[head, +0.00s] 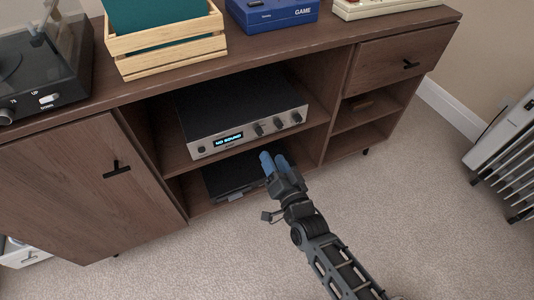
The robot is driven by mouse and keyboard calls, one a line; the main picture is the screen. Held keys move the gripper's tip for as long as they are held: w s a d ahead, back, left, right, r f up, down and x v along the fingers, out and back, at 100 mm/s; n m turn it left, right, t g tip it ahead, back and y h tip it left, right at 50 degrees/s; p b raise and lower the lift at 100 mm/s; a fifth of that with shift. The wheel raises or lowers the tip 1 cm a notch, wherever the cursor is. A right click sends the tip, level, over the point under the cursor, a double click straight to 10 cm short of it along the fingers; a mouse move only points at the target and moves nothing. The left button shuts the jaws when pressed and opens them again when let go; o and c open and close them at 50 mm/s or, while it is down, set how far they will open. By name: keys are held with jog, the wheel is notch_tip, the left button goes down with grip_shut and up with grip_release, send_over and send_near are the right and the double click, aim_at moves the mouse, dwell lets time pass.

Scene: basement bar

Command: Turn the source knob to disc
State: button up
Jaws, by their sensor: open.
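The silver-fronted amplifier (245,112) sits on the upper middle shelf of the wooden cabinet. Its lit display (228,140) reads "NO SOUND". Several dark knobs line the right part of its front, including a left one (259,131), a middle one (278,123) and a right one (297,117). Their labels are too small to read, so I cannot tell which is the source knob or where it points. My gripper (273,161), with blue fingertips, is in front of the cabinet, below the knobs and apart from them. It is open and empty.
A black device (222,184) lies on the lower shelf, partly hidden by my gripper. A turntable (40,70), wooden crate (168,52), blue game box (272,14) and pale console (385,5) stand on the cabinet top (330,42). A radiator (508,140) stands right.

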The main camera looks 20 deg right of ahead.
aim_at(261, 134)
jog(key=shift+w+d+f+b, duration=0.2)
jog(key=shift+w+b, duration=0.1)
jog(key=shift+w, duration=1.4)
jog(key=shift+w+d+f+b, duration=0.15)
jog(key=shift+w+b, duration=0.15)
jog(key=shift+w, duration=1.4)
jog(key=shift+w+d+f+b, duration=0.2)
jog(key=shift+w+b, duration=0.1)
jog(key=shift+w, duration=1.4)
grip_shut()
